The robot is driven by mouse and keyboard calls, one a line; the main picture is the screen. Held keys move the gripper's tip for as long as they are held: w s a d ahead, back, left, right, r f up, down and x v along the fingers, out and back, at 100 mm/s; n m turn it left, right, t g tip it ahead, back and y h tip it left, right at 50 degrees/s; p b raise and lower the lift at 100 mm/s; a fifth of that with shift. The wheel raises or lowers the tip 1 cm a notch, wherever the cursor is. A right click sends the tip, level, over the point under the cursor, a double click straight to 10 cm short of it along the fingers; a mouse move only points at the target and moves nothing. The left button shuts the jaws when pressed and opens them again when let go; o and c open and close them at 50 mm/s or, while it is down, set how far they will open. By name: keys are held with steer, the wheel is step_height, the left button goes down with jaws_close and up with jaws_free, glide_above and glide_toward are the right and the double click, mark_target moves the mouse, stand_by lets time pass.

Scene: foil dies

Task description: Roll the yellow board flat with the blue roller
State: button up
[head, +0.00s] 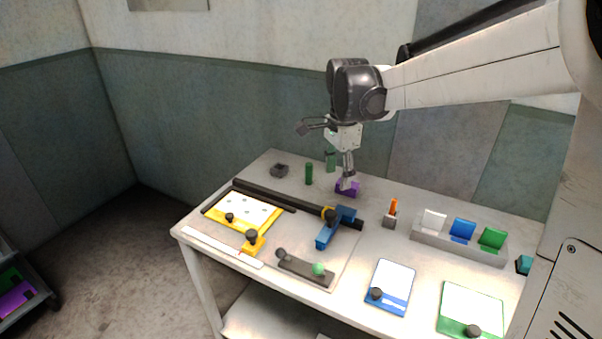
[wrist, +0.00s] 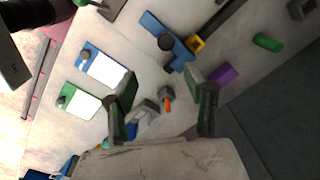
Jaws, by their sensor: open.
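The yellow board (head: 213,211) lies on the left of the table in the head view, with a white sheet with small dark marks on it and black knobs at its front edge. The blue roller (head: 327,236) sits at the right end of a dark rail, to the right of the board and apart from it. It has a black knob on top, and it also shows in the wrist view (wrist: 153,24). My gripper (head: 347,180) is open over the back of the table, close to a purple block (head: 354,190). Its fingers (wrist: 163,112) are spread and empty in the wrist view.
The dark rail (head: 270,196) runs behind the board. A blue-framed board (head: 392,283) and a green-framed board (head: 472,304) lie at the front right. A grey rack (head: 458,245) holds coloured cards. A dark bar with a green knob (head: 318,269) lies at the front.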

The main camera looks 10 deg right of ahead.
mark_target(331, 212)
steer(key=shift+m+g, duration=0.3)
steer(key=shift+m, duration=0.3)
steer(key=f, duration=0.5)
steer(key=w+f, duration=0.1)
steer(key=f, duration=0.4)
steer(key=w+f, duration=0.1)
steer(key=f, duration=0.4)
steer(key=shift+a, duration=0.15)
jaws_close()
